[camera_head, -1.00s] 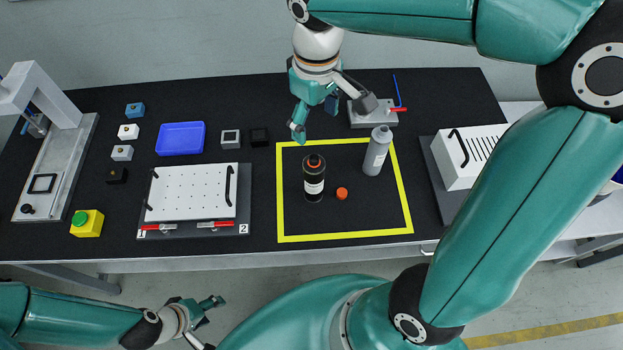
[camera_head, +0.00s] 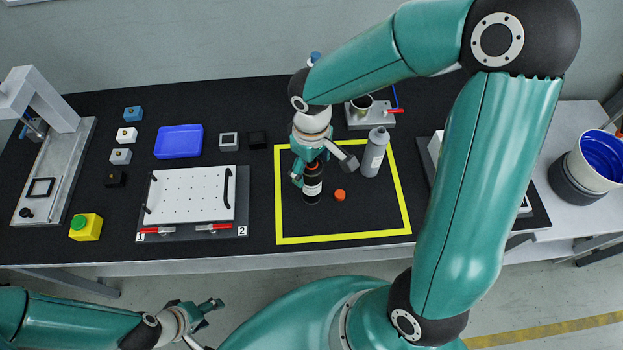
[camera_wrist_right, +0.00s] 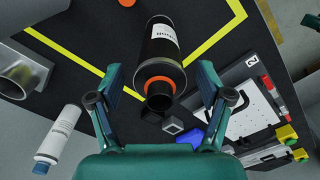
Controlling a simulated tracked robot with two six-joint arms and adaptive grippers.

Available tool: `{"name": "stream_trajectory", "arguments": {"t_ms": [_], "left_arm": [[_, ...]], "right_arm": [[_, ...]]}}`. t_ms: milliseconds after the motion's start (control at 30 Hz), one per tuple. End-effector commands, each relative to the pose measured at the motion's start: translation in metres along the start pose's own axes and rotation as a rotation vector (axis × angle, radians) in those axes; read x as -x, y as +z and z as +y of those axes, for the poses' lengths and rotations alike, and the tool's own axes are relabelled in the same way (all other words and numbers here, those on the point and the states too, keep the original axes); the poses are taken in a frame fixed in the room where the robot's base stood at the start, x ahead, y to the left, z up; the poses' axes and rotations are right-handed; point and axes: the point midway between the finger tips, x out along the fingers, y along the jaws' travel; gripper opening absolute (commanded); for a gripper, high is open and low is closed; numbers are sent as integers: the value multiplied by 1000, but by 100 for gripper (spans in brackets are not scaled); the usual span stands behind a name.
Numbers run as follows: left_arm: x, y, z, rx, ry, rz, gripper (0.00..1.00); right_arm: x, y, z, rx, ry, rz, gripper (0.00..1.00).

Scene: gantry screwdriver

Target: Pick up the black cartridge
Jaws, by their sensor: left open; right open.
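The black cartridge (camera_head: 312,188) stands upright inside the yellow taped square, with a white label and an orange ring near its top. My right gripper (camera_head: 322,172) is over its upper part, with the fingers apart on either side, and hides its top. In the right wrist view the cartridge (camera_wrist_right: 161,55) lies ahead between the open fingers (camera_wrist_right: 158,98); I see gaps on both sides, so they do not appear to touch it. My left gripper (camera_head: 209,308) is open and empty, in front of the table at the lower left.
A grey bottle (camera_head: 374,152) stands close to the right of the cartridge, and an orange cap (camera_head: 339,195) lies beside it. A white perforated plate (camera_head: 190,194), a blue tray (camera_head: 179,141) and small blocks are to the left. A metal cup holder (camera_head: 371,116) stands behind.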

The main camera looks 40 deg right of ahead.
Motion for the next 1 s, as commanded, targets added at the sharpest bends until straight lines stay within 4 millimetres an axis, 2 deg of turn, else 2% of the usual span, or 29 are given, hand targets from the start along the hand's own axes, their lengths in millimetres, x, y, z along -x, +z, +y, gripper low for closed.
{"name": "stream_trajectory", "arguments": {"t_ms": [100,333,800,1000], "left_arm": [[0,0,0,0,0,0,54],[0,0,0,0,0,0,54],[0,0,0,0,0,0,54],[0,0,0,0,0,0,54]], "right_arm": [[-10,1,0,-2,-2,-2,78],[-11,0,0,-1,-1,0,78],[-10,0,0,-2,-1,0,0],[-10,0,1,-3,0,2,0]]}}
